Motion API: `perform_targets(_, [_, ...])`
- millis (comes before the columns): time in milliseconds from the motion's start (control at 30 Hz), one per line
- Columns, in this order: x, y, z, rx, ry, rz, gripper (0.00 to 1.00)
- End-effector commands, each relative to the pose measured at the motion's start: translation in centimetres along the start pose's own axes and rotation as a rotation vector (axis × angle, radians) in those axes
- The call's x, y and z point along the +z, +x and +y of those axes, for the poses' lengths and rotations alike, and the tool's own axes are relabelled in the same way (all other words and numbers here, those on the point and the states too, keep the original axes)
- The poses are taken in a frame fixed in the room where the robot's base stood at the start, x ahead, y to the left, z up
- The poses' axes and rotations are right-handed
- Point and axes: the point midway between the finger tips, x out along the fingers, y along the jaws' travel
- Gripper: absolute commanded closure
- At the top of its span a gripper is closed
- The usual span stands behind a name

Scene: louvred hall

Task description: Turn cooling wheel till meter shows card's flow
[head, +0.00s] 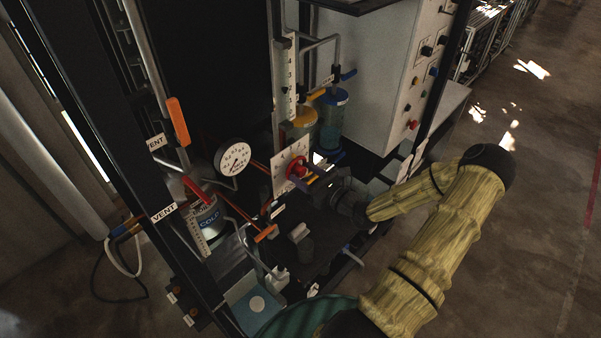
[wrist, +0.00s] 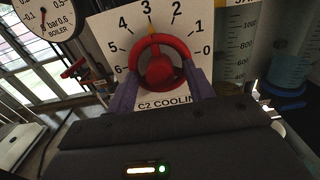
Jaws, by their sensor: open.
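The red cooling wheel (head: 297,168) sits on a white dial plate (head: 281,183) in the rack. In the wrist view the wheel (wrist: 160,66) shows a yellow pointer near the 3 on a 0–6 scale labelled "C2 COOLIN". My gripper (head: 308,179) is open at the wheel. Its purple fingers (wrist: 161,90) stand on either side of the lower rim; whether they touch it I cannot tell. A white numbered scale (head: 290,75) stands upright above the dial; I cannot read a flow from it. I cannot make out the card.
A round boiler gauge (head: 233,157) is left of the dial. Orange-capped and blue-capped cylinders (head: 332,120) stand just behind the wheel. A "COLD" can (head: 207,217), orange-handled levers (head: 178,121) and rack posts crowd the left. Open floor (head: 540,200) lies right.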

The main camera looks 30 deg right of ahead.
Motion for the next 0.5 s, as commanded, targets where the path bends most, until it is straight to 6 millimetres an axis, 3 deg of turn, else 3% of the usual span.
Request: perform_targets(500, [0.2, 2.0, 0.0, 0.000, -0.001, -0.004, 0.47])
